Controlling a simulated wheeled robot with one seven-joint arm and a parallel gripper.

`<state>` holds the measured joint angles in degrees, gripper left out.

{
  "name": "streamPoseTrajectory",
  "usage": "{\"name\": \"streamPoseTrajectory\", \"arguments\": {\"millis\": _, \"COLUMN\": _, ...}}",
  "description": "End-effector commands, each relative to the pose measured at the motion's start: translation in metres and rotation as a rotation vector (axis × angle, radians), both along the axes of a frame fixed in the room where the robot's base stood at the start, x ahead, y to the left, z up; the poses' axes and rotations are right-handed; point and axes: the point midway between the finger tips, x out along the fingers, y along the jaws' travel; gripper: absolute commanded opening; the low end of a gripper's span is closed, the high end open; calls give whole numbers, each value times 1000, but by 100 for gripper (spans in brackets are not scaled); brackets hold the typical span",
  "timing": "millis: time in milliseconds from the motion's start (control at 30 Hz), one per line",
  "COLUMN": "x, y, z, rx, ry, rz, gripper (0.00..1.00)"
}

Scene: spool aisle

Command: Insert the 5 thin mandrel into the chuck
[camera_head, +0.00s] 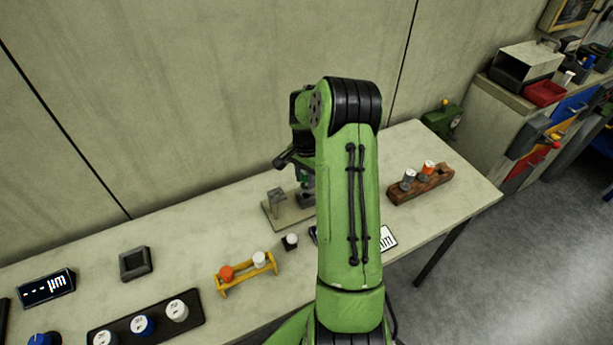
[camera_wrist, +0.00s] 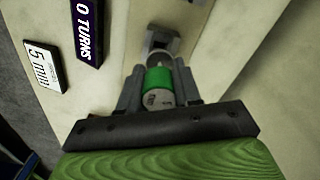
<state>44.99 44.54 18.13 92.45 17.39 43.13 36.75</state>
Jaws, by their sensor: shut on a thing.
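My gripper (camera_wrist: 158,85) is shut on the mandrel (camera_wrist: 158,80), which shows a green band and a grey end face with a small, unreadable mark. In the wrist view, the grey metal chuck (camera_wrist: 160,38) is just beyond the mandrel, in line with it. I cannot tell whether the mandrel's far tip is inside the chuck or only in front of it. In the head view, a grey upright block on a beige base plate (camera_head: 286,215) stands beside my gripper (camera_head: 305,188). My arm hides part of that plate, and only a bit of green shows at the gripper.
A "5 mm" card (camera_wrist: 43,66) and a "0 TURNS" display (camera_wrist: 87,30) lie nearby. The wall is close behind.

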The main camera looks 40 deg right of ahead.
Motion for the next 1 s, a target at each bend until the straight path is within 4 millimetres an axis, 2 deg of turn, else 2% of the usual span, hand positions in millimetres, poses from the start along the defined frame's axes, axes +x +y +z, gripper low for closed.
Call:
{"name": "streamPoseTrajectory", "arguments": {"millis": 833, "x": 0, "y": 0, "z": -35, "rx": 1, "ry": 1, "rz": 1, "gripper": 1}}
{"name": "streamPoseTrajectory", "arguments": {"millis": 867, "x": 0, "y": 0, "z": -34, "rx": 1, "ry": 1, "rz": 0, "gripper": 36}}
{"name": "streamPoseTrajectory", "arguments": {"millis": 1000, "x": 0, "y": 0, "z": -33, "rx": 0, "ry": 0, "rz": 0, "gripper": 57}}
